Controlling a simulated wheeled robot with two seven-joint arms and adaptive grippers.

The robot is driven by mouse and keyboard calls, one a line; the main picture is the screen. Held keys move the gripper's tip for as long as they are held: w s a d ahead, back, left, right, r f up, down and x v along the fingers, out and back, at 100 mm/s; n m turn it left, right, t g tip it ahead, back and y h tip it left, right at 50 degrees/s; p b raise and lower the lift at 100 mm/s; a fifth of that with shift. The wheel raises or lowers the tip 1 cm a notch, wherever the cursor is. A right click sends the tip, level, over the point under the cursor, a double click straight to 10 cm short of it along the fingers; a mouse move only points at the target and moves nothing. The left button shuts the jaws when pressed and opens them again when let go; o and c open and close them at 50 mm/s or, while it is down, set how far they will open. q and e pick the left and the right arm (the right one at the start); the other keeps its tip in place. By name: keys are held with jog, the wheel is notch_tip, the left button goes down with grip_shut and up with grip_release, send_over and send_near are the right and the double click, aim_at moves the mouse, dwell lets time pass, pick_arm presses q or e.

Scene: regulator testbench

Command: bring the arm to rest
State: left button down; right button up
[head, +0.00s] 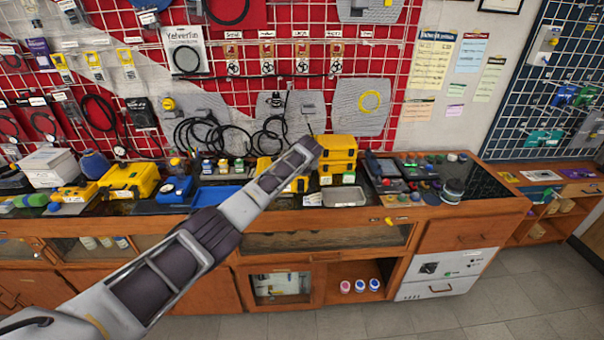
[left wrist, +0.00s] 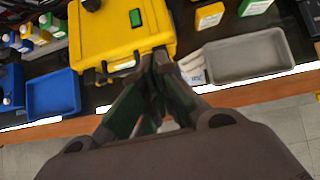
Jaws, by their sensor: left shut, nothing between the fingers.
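My left arm comes in from the lower left in the head view and reaches up to the counter. Its far end covers part of a yellow case, and the fingers cannot be made out there. In the left wrist view my left gripper (left wrist: 155,62) is shut, with nothing between its fingertips. The tips overlap the near edge of the yellow case (left wrist: 108,32), which has a green label; I cannot tell whether they touch it. My right gripper is in neither view.
A blue tray (left wrist: 52,95) lies left of the gripper and a grey tray (left wrist: 240,60) lies right of it. The wooden counter (head: 400,213) holds bottles, another yellow case (head: 128,181) and equipment. A red wall with a white grid stands behind. The floor (head: 440,318) in front is clear at right.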

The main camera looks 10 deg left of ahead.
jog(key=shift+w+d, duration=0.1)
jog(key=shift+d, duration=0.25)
